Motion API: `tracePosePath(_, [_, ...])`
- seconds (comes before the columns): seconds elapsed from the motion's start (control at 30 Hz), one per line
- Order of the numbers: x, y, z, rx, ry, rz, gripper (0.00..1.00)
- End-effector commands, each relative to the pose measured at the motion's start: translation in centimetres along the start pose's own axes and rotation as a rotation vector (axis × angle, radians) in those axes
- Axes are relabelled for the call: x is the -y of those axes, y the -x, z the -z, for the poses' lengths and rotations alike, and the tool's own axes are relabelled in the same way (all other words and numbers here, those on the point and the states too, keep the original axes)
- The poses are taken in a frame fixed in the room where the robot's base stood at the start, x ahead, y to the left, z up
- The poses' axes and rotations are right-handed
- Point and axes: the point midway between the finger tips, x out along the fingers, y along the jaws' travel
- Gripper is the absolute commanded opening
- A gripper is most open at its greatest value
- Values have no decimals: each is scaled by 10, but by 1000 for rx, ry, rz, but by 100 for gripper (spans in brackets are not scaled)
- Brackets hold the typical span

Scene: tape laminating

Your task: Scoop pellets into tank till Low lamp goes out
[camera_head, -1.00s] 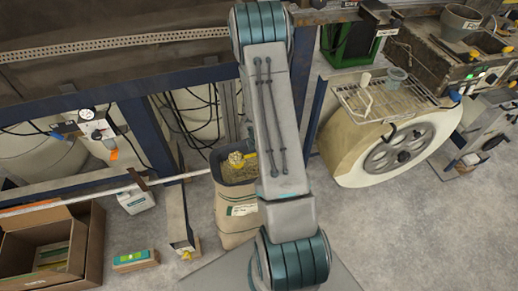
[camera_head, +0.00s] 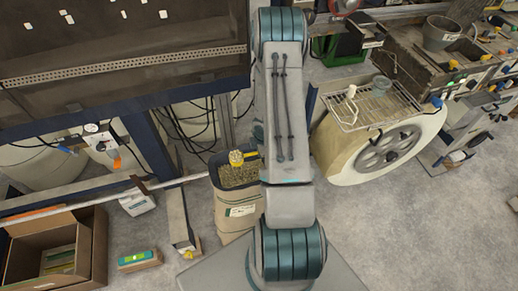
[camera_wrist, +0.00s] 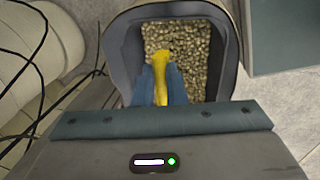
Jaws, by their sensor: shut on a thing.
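An open sack (camera_head: 240,211) with a dark rim stands on the floor left of my arm in the head view. Tan pellets (camera_wrist: 203,62) fill it in the wrist view. The scoop's bowl cannot be made out. My arm hides the gripper in the head view. A grey hopper (camera_head: 441,36) stands on the machine at upper right; I cannot tell whether it is the tank. No lit Low lamp can be made out.
A wire rack (camera_head: 372,106) with a clear cup (camera_head: 381,85) sits over a cream wheel housing (camera_head: 345,150) at right. A cardboard box (camera_head: 90,250) stands at lower left. Posts and cables are behind the sack. Floor at lower right is clear.

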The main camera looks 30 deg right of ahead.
Motion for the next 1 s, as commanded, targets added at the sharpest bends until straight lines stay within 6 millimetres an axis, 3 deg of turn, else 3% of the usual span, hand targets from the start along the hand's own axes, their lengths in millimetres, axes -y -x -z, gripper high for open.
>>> tracePosePath(0.4, [-4, 25, -8, -36, -10, 0, 0])
tracePosePath(1.0, [-6, 28, -10, -45, -9, -1, 0])
